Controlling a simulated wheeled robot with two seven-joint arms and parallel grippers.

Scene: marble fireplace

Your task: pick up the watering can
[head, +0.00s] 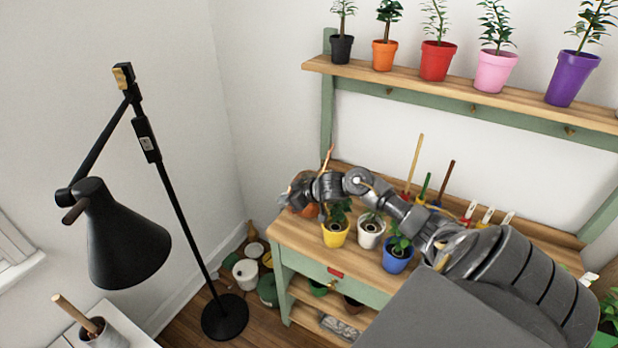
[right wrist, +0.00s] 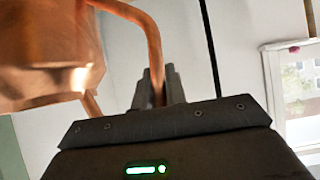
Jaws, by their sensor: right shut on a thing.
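The copper watering can (right wrist: 50,50) fills the left of the right wrist view, with its curved handle (right wrist: 152,40) running down between the fingers. My right gripper (right wrist: 160,88) is shut on that handle. In the head view, the gripper (head: 300,188) is over the left end of the potting bench, and my arm and hand hide most of the can (head: 308,211). I cannot tell whether the can touches the bench top. My left gripper is not in view.
The wooden bench (head: 290,236) holds plants in yellow (head: 335,236), white (head: 370,234) and blue (head: 397,258) pots close by. Several potted plants line the shelf (head: 350,70) above. A black floor lamp (head: 130,240) stands left. Pots clutter the floor beside the bench.

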